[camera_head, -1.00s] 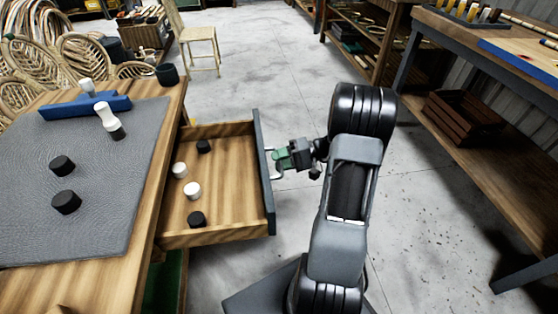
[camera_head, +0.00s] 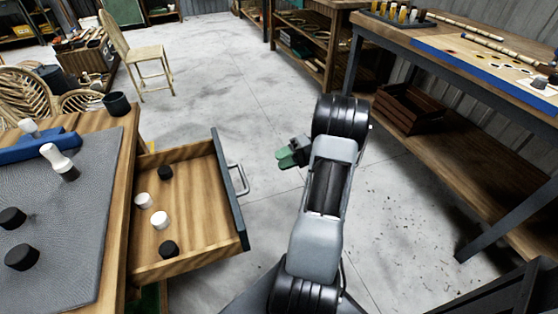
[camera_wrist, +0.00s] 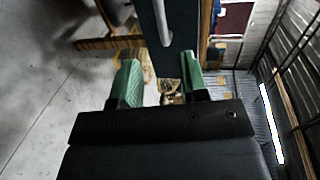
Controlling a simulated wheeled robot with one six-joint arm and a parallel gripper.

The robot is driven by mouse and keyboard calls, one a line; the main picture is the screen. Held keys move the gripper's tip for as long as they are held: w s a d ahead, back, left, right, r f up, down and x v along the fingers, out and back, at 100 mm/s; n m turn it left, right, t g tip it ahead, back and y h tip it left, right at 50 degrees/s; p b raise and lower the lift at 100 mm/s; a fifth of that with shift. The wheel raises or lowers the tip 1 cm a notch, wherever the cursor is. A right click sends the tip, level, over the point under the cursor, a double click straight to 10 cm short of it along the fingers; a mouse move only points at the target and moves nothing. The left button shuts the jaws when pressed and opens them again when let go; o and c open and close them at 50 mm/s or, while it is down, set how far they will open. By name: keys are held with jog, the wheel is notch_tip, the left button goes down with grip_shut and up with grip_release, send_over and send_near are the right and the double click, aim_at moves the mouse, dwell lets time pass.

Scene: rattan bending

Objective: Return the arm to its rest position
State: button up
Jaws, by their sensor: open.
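My gripper (camera_head: 288,156) has green fingers and hangs over the concrete floor, to the right of the open drawer. It is clear of the drawer's metal handle (camera_head: 238,178) in the head view. In the wrist view the two green fingers (camera_wrist: 157,80) stand apart with nothing held between them. The dark drawer front and its pale handle (camera_wrist: 162,22) show beyond the fingertips. My arm is bent, rising from the lower middle of the head view.
The drawer (camera_head: 200,245) stands open with black and white pieces inside. The workbench (camera_head: 117,190) with a grey mat (camera_head: 75,215) is at left. A shelved bench (camera_head: 480,75) is at right, with a wooden crate (camera_head: 408,108) on its lower shelf. The floor (camera_head: 215,60) between is clear.

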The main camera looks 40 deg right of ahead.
dwell(0.6)
notch_tip(320, 180, down, 4)
jog(key=s+m+g+h, duration=0.2)
jog(key=m, duration=0.2)
jog(key=s+a+r+g+h+p, duration=0.3)
jog(key=a+r+h+p, duration=0.2)
jog(key=a+r+p, duration=0.1)
jog(key=s+a+r+n+t+h+p, duration=0.1)
jog(key=a+r+p, duration=0.4)
jog(key=r, duration=0.6)
jog(key=s+a+r+n+t+h+p, duration=0.1)
jog(key=a+r+n+h+p, duration=0.3)
jog(key=r+p, duration=0.5)
jog(key=a+r+n+t+h+p, duration=0.1)
jog(key=a+r+n+h+p, duration=0.1)
jog(key=a+r+p, duration=0.5)
notch_tip(320, 180, up, 7)
jog(key=shift+s+a+f+n+h, duration=0.15)
jog(key=shift+s+a+n+h, duration=0.2)
jog(key=shift+a+n, duration=0.3)
jog(key=shift+a, duration=0.15)
